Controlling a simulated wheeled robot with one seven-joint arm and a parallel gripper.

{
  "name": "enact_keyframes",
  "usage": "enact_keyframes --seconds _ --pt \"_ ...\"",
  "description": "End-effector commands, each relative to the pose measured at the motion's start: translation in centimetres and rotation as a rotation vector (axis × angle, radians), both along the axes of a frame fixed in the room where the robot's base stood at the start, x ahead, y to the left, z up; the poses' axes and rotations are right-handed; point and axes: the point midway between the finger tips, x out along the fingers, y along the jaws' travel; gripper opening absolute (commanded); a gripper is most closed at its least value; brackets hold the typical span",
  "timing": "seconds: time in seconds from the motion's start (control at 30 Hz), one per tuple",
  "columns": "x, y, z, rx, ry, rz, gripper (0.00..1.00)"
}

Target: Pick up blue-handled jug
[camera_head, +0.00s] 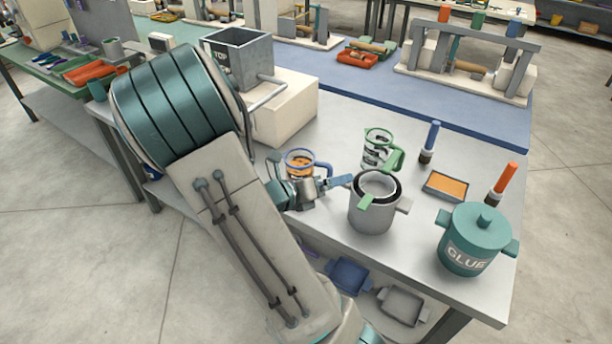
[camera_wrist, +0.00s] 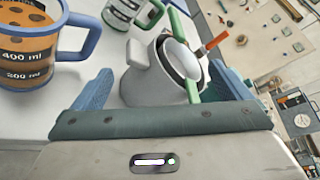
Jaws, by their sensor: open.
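The blue-handled jug (camera_head: 300,158) stands on the grey bench just behind my gripper (camera_head: 336,184) in the head view. It is clear, with a blue rim and orange-brown contents; its lower part is hidden by my gripper. In the wrist view the jug (camera_wrist: 28,50) is at the upper left, cut off by the frame, with dark level marks and its blue handle pointing right. My gripper (camera_wrist: 162,88) is open there, its blue fingers apart with nothing held. The jug lies to the left of the left finger. A grey pot shows ahead between the fingers.
The grey pot (camera_head: 372,214) with a green-handled tool in it stands right of my gripper. A green-handled jug (camera_head: 379,150) is behind it. A teal glue pot (camera_head: 474,240), an orange pad (camera_head: 446,186) and two upright brushes occupy the right. A pale block (camera_head: 290,108) stands behind left.

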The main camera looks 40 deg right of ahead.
Motion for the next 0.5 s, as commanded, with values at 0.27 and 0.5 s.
enact_keyframes --seconds 0.27,0.5 --pt "6.0 -0.5 -0.9 -0.319 0.562 0.371 0.97" --pt "7.7 -0.2 -1.9 -0.414 0.722 0.465 0.97"
